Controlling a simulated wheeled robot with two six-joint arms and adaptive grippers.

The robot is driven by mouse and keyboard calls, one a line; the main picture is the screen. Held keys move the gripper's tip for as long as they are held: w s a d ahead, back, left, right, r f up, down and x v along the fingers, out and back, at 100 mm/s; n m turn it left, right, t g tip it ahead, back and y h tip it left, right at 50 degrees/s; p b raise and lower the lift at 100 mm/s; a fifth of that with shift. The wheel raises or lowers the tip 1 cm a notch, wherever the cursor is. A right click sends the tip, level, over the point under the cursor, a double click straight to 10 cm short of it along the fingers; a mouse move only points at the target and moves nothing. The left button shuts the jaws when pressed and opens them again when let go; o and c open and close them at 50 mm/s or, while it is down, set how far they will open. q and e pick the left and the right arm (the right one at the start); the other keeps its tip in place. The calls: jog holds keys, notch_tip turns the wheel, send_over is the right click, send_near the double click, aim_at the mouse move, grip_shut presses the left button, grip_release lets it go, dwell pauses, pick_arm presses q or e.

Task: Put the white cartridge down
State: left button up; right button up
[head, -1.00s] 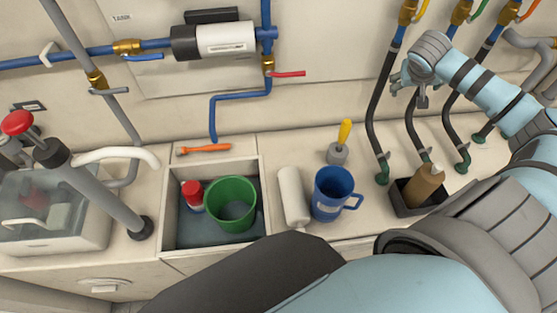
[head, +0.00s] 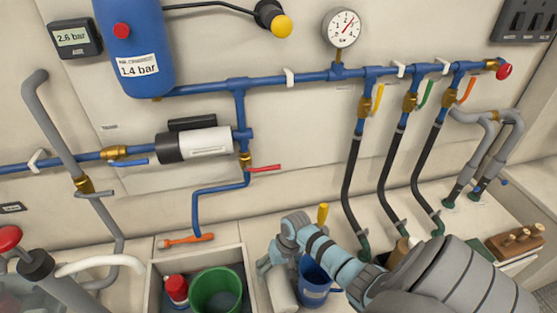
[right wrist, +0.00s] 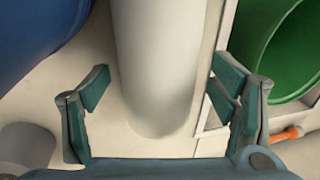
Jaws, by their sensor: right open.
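The white cartridge (head: 284,292) is a plain white cylinder that appears to lie on the counter, between the sunken bin and the blue mug. In the head view my right gripper partly covers it and the frame edge cuts it off. My right gripper (head: 276,266) is just above it. In the right wrist view my right gripper (right wrist: 160,85) is open, its fingers apart on either side of the cartridge (right wrist: 155,60), with gaps visible on both sides. My left gripper is not in view.
The blue mug (head: 314,284) stands close to the right of the cartridge. The bin (head: 243,265) at the left holds a green cup (head: 215,291) and a red-capped bottle (head: 176,290). Black hoses (head: 350,180) hang at right.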

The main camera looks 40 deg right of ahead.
jog(key=shift+a+f, duration=0.1)
jog(key=shift+f, duration=0.5)
jog(key=c, duration=1.3)
jog(key=shift+r, duration=0.1)
